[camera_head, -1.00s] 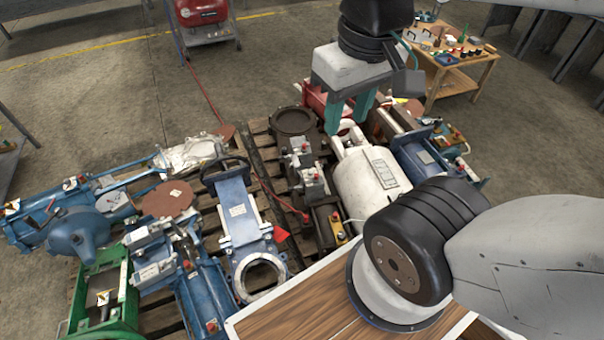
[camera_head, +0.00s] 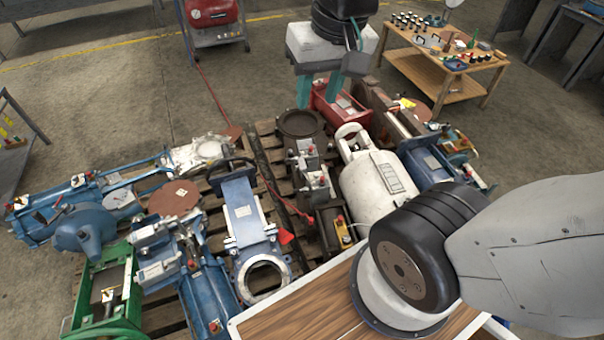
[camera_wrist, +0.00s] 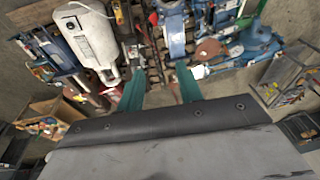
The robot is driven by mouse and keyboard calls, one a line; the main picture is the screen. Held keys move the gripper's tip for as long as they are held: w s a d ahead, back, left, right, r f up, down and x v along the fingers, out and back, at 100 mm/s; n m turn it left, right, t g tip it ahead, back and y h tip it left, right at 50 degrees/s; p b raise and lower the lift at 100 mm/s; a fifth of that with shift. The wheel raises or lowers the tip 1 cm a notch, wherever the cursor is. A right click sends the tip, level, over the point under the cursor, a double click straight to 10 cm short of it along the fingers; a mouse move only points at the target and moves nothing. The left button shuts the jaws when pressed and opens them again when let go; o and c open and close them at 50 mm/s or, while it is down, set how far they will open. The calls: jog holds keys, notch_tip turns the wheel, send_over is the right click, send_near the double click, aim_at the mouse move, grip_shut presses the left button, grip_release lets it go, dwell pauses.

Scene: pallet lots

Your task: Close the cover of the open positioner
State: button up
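Several valve assemblies with small box-shaped units lie on the wooden pallets. Small grey box units (camera_head: 313,178) sit on the dark valve with a round flange near the middle. I cannot tell which unit is the positioner with the open cover. My gripper (camera_head: 320,95) hangs over the far side of the pallets, above the red part (camera_head: 338,108). Its teal fingers are apart with nothing between them. They also show apart in the wrist view (camera_wrist: 160,85).
A white cylinder (camera_head: 380,190) lies right of the middle, and a blue valve (camera_head: 240,215) left of it. A wooden table (camera_head: 440,78) with small items stands at the back right. A red machine (camera_head: 211,12) stands at the back. Open floor lies behind the pallets.

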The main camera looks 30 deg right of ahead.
jog(key=w+a+f+m+t, duration=0.1)
jog(key=w+f+m+t, duration=0.2)
jog(key=w, duration=1)
jog(key=w+a+f+m+t, duration=0.1)
jog(key=w+f+m, duration=0.3)
jog(key=w, duration=1)
jog(key=w+d+f+m+t+h, duration=0.25)
jog(key=w+f+m, duration=0.55)
jog(key=w+f, duration=1)
jog(key=m+t+h, duration=0.3)
jog(key=m+h, duration=0.7)
jog(key=m, duration=0.2)
send_near(296, 166)
jog(key=x, duration=0.2)
jog(key=shift+w+d+f, duration=0.15)
jog(key=shift+w+d, duration=0.05)
jog(key=shift+w, duration=0.1)
jog(key=x, duration=0.7)
jog(key=shift+w+d, duration=0.15)
